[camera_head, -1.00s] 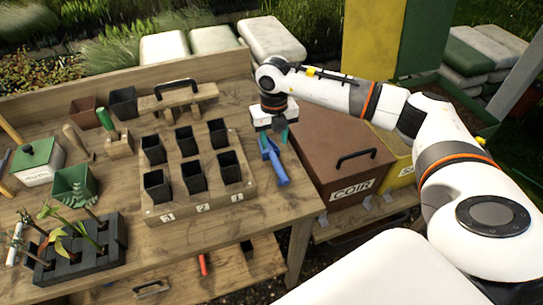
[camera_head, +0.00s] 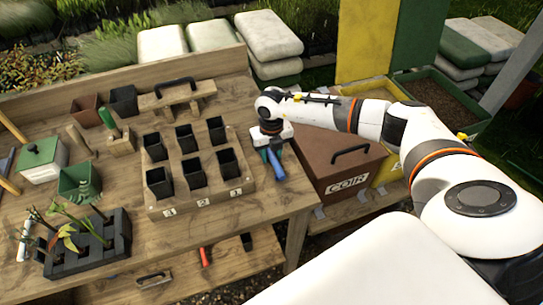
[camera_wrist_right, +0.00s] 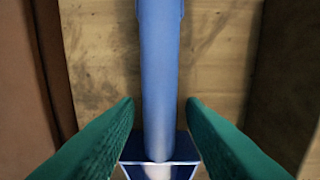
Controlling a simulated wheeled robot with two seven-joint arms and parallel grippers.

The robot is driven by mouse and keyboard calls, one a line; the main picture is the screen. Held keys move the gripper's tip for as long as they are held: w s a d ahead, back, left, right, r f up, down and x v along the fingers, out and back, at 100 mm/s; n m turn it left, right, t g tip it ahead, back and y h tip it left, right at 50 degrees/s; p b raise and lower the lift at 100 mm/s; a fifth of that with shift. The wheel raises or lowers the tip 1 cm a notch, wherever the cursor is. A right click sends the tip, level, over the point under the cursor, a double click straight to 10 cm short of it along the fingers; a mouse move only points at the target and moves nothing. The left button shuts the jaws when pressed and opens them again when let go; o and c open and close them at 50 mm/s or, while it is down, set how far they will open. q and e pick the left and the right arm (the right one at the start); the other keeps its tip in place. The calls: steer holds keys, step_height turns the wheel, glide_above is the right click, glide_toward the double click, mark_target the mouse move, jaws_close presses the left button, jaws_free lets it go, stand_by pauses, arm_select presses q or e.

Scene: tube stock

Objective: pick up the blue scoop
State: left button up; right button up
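The blue scoop (camera_head: 278,169) lies on the wooden workbench near its right end, beside the board of black pots. My right gripper (camera_head: 270,154) is low over it, its wrist covering part of the scoop in the head view. In the right wrist view, the scoop's blue handle (camera_wrist_right: 161,75) runs between the green fingers of my right gripper (camera_wrist_right: 161,102). The fingers stand apart, with a narrow gap on each side of the handle. My left gripper is not in view.
The pot board (camera_head: 203,199) holds several black pots just left of the scoop. A brown COIR box (camera_head: 325,154) stands close to the right of the bench. A green pot (camera_head: 80,183), a lidded box (camera_head: 40,165) and a dark seedling tray (camera_head: 90,262) are on the left.

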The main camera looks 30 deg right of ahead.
jaws_close()
steer(key=shift+r, duration=0.1)
steer(key=shift+r, duration=0.1)
